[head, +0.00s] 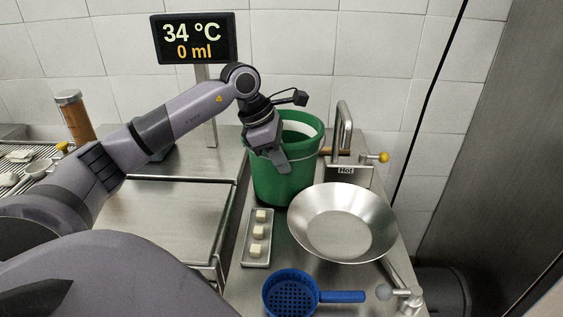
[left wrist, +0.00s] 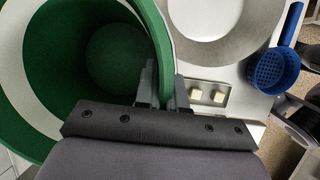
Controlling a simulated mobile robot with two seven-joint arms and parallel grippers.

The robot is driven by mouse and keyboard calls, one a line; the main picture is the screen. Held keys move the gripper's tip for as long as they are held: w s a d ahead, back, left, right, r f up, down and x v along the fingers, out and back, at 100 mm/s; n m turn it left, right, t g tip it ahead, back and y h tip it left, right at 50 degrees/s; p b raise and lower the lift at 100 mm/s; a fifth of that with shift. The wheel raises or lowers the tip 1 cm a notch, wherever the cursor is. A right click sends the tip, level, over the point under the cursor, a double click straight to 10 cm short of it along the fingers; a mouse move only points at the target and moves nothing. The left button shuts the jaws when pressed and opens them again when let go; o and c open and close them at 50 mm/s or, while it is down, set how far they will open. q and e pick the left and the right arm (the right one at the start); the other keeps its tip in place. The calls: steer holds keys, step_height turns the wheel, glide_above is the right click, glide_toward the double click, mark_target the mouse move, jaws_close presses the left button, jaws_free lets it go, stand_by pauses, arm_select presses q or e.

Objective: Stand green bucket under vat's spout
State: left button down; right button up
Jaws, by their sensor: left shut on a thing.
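My left gripper (head: 279,160) is shut on the bucket's near rim, one finger inside and one outside, as the left wrist view shows (left wrist: 165,90). I cannot tell whether the bucket's base touches the counter. The steel bowl (head: 343,222) stands in front of it to the right. I cannot make out which part is the vat's spout. My right gripper is out of view.
A tap marked Hot (head: 345,130) with a yellow knob stands behind the bowl. A small tray (head: 257,238) with white cubes and a blue strainer (head: 290,294) lie in front. A display (head: 194,38) reads 34 °C, 0 ml. A steel lid (head: 175,210) is left.

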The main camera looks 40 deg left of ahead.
arm_select(q)
steer(key=shift+f, duration=0.35)
steer(key=shift+f, duration=0.15)
steer(key=c, duration=1.2)
jaws_free()
